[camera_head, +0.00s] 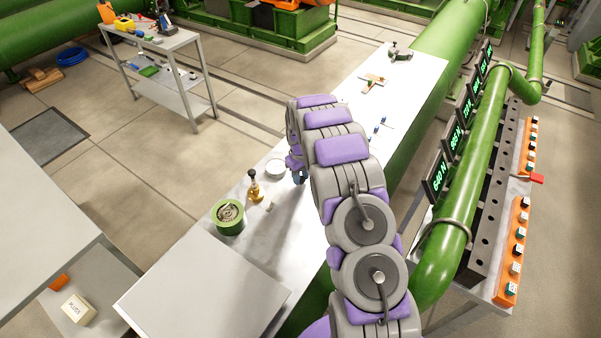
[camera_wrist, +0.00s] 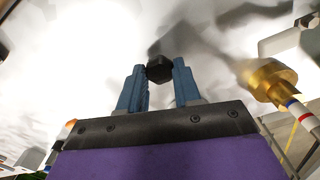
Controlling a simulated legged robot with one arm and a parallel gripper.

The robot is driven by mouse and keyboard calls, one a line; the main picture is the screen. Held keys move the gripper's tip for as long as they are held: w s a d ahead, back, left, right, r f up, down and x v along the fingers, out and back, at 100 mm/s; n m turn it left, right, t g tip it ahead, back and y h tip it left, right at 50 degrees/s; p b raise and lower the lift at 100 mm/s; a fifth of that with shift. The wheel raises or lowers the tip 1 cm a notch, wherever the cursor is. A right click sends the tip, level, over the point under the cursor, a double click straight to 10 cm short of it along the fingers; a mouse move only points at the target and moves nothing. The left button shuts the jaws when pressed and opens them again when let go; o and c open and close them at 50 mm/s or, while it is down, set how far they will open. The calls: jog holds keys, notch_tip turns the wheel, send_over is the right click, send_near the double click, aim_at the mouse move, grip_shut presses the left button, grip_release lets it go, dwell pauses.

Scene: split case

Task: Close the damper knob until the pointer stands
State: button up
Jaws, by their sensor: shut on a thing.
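In the wrist view my gripper (camera_wrist: 160,78) has two blue fingers shut on a small black faceted knob (camera_wrist: 160,67). The knob sits between the fingertips, against a bright, blurred pale surface. No pointer or scale can be made out on it. In the head view my gripper (camera_head: 298,176) is low over the white bench (camera_head: 330,200), mostly hidden by my purple and grey arm. The knob is hidden there.
A brass fitting (camera_head: 255,191) with a dark top stands left of my gripper, beside a white round dish (camera_head: 276,168). A brass part (camera_wrist: 268,78) is close at right in the wrist view. A green round housing (camera_head: 229,218) is nearer. Green pipes (camera_head: 460,190) run right.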

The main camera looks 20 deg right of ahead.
jog(key=shift+n, duration=0.6)
jog(key=o, duration=1.1)
jog(key=shift+c, duration=0.2)
notch_tip(320, 180, up, 17)
jog(key=p, duration=0.2)
jog(key=shift+r, duration=0.15)
